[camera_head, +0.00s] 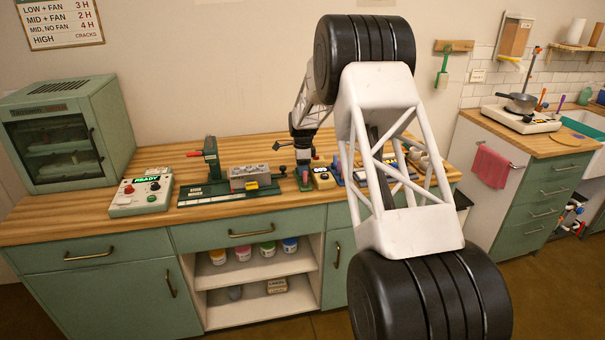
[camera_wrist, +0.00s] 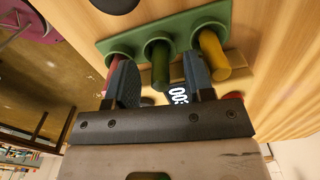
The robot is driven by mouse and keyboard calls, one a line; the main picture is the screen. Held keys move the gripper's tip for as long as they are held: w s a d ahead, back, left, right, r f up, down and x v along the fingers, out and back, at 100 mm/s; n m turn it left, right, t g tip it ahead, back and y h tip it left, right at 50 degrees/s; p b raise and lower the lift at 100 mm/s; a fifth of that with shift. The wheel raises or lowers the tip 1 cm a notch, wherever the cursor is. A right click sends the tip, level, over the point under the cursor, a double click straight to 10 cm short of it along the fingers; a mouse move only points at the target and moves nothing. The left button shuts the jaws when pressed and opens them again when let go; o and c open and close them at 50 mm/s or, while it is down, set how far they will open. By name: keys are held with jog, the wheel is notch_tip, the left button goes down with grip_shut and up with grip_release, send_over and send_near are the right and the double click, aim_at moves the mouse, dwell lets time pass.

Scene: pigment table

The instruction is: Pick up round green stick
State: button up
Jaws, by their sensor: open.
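The round green stick (camera_wrist: 160,68) stands in the middle hole of a green holder (camera_wrist: 125,42) in the wrist view. A red stick (camera_wrist: 113,70) is on its left and a yellow stick (camera_wrist: 213,55) on its right, in the same holder. My gripper (camera_wrist: 161,80) is open. Its two fingers are on either side of the green stick in this view, with visible gaps, and they look apart from it. The left finger partly covers the red stick. In the head view my gripper (camera_head: 304,172) is over the counter; the sticks are too small to tell there.
A timer with lit digits (camera_wrist: 179,95) is near the holder in the wrist view. On the wooden counter (camera_head: 155,190) stand a control box (camera_head: 141,194) and a grey block on a green stand (camera_head: 250,177). More tools lie right of my gripper, partly hidden by my arm.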

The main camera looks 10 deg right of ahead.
jog(key=shift+f, duration=0.65)
jog(key=shift+c, duration=0.3)
grip_shut()
